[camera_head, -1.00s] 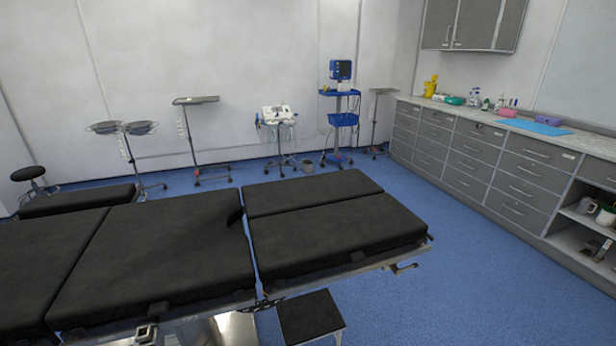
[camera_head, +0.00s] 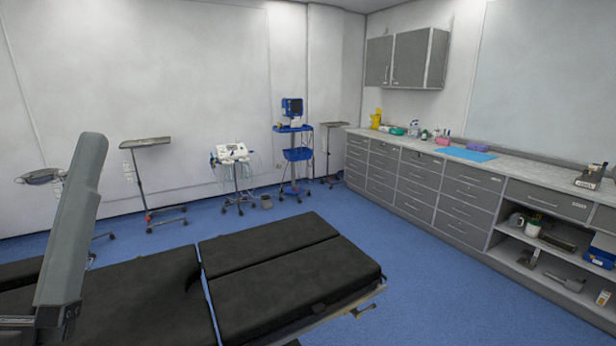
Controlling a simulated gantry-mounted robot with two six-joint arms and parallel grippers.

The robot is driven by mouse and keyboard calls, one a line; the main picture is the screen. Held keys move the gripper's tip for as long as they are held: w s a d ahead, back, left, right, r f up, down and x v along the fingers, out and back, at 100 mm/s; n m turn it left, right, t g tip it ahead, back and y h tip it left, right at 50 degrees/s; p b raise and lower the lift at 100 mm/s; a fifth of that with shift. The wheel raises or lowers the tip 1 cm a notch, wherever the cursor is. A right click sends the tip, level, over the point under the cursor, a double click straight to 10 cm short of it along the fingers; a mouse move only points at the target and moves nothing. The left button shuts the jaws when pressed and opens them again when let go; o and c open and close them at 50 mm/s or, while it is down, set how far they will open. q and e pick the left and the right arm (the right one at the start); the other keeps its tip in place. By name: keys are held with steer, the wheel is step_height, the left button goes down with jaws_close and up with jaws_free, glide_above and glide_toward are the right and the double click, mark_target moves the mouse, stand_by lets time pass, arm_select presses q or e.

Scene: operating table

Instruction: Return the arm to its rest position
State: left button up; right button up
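A grey drawer counter (camera_head: 430,190) runs along the right wall, with a blue mat (camera_head: 466,154) and small items on it. A blue monitor cart (camera_head: 294,155), a white device on a stand (camera_head: 233,153) and a tray stand (camera_head: 147,142) stand at the back. Blue floor is clear between.

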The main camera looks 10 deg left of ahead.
arm_select(q)
step_height(320, 180, up, 36)
steer(key=w+d+n+g+h+p, duration=0.1)
steer(key=n+h+p, duration=0.2)
steer(key=p, duration=3.5)
steer(key=shift+d+r+h, duration=0.15)
steer(key=shift+d+h, duration=0.25)
steer(key=shift+h, duration=0.1)
arm_select(e)
step_height(320, 180, up, 38)
